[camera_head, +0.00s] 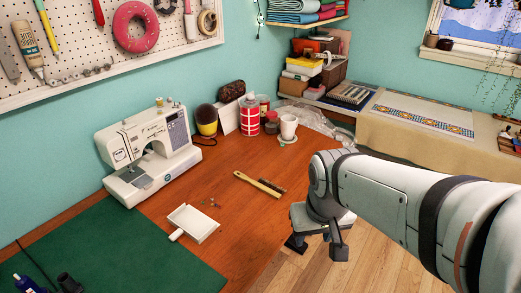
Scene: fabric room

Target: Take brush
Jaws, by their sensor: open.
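The brush (258,184) lies on the wooden table. It has a pale yellow handle pointing to the upper left and dark bristles at its right end. My gripper (317,249) hangs at the right, beside the table's right edge, to the lower right of the brush and apart from it. Its two dark fingers are spread with nothing visible between them. My arm comes in from the right side of the picture.
A white dustpan (196,223) lies left of the brush, with small bits beside it. A sewing machine (150,152) stands at the left by a green mat (115,250). A white cup (289,126) and red-white bottle (249,116) stand behind. The table around the brush is clear.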

